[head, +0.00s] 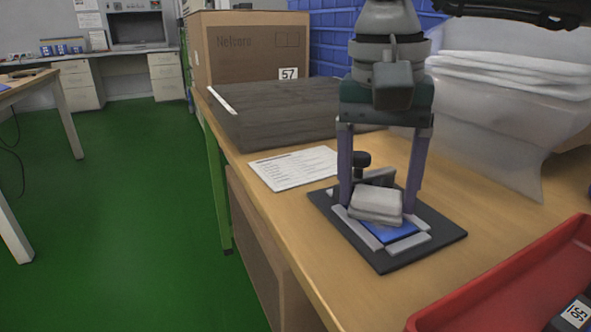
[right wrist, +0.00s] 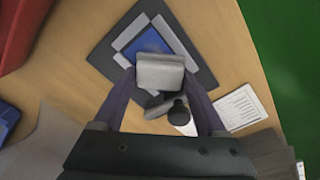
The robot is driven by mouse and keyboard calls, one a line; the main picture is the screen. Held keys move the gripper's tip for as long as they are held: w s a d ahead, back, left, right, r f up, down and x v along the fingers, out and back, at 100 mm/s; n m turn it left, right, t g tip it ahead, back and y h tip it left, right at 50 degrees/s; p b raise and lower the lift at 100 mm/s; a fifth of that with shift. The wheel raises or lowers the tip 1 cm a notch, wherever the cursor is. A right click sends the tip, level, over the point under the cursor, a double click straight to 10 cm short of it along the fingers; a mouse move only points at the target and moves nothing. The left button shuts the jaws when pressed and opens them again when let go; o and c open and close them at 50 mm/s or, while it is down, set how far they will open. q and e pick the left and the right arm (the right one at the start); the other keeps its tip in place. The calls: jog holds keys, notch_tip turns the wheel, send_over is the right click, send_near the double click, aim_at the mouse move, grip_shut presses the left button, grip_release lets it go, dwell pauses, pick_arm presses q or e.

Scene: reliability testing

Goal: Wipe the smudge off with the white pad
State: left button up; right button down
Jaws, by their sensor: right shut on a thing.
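My right gripper (head: 377,201) comes down from above and is shut on the white pad (head: 378,206), a thick folded whitish block, between its two purple-grey fingers. I cannot tell whether the pad touches the plate. In the right wrist view the pad (right wrist: 160,72) covers one end of the blue plate (right wrist: 146,46). A faint pale haze shows on the blue, perhaps the smudge. My left gripper is not in view.
A black knob clamp (head: 361,160) stands behind the pad. A printed sheet (head: 294,168) lies left of the fixture. A dark grey foam case (head: 280,113) and cardboard box (head: 245,48) stand behind. A red tray (head: 500,284) is at front right, a bin of white pads (head: 510,75) at back right.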

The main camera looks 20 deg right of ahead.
aim_at(392, 218)
jog(key=shift+s+r+p, duration=0.1)
jog(key=shift+s+p, duration=0.15)
jog(key=shift+p, duration=0.1)
jog(key=shift+s+p, duration=0.45)
jog(key=shift+s, duration=0.8)
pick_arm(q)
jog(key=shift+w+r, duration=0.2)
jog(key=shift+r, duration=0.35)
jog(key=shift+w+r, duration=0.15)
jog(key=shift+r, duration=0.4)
pick_arm(e)
jog(key=shift+s+d, duration=0.1)
jog(key=shift+s, duration=0.6)
notch_tip(392, 218, up, 6)
jog(key=p, duration=0.4)
jog(key=shift+f, duration=0.2)
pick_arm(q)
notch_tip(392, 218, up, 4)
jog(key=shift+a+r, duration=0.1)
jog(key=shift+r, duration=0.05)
pick_arm(e)
jog(key=shift+r, duration=0.2)
pick_arm(q)
jog(key=shift+p, duration=0.3)
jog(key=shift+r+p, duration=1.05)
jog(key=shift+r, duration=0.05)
pick_arm(e)
jog(key=shift+r, duration=1.5)
